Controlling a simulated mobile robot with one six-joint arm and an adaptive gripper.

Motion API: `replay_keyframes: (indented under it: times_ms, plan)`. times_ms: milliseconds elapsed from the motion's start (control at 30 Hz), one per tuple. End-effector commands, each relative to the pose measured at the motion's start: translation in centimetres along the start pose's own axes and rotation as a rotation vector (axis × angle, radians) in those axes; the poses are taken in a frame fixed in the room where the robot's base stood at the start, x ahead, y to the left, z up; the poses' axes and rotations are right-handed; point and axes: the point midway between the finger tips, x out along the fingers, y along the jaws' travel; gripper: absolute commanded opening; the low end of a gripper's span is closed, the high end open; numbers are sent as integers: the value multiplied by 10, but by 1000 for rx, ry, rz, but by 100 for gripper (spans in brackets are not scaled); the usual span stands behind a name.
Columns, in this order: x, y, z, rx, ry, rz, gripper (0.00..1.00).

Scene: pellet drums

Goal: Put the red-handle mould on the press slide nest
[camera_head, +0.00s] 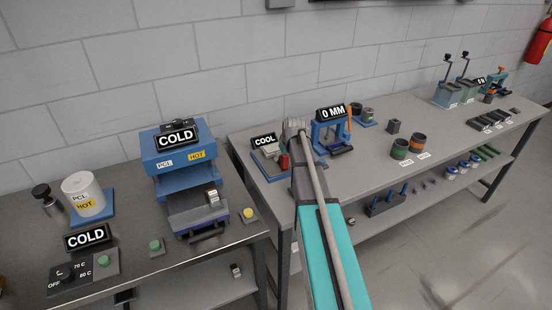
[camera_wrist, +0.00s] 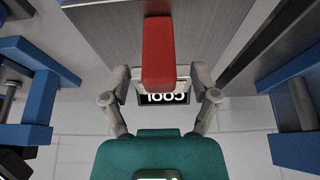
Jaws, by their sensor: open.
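The red-handle mould shows in the wrist view as its red handle (camera_wrist: 158,50), a rounded upright bar; its body is mostly hidden behind it. My gripper (camera_wrist: 160,76) is open, with one finger on each side of the handle and gaps between. In the head view a red part of the mould (camera_head: 284,162) shows at the COOL station (camera_head: 264,152), beside my arm, which hides my fingertips. The blue press (camera_head: 182,155) with a COLD sign stands to the left. Its grey slide (camera_head: 197,217) is out at the front, with a small label block on it.
A blue 0 MM fixture (camera_head: 330,130) stands just right of my arm. Dark cups (camera_head: 400,149) stand farther right on the bench. A white PCL drum (camera_head: 84,196) and a control box (camera_head: 85,270) are on the left table. A gap separates the two tables.

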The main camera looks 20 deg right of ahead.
Motion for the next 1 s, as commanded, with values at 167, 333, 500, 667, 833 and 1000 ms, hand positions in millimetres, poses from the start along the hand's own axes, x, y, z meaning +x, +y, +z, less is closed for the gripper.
replay_keyframes:
  times_ms: [167,333,500,667,833,1000]
  plan:
    - [8,0,0,0,0,0,77]
    - [8,0,0,0,0,0,77]
    - [8,0,0,0,0,0,77]
    - [8,0,0,0,0,0,77]
    - [8,0,0,0,0,0,64]
    - [8,0,0,0,0,0,33]
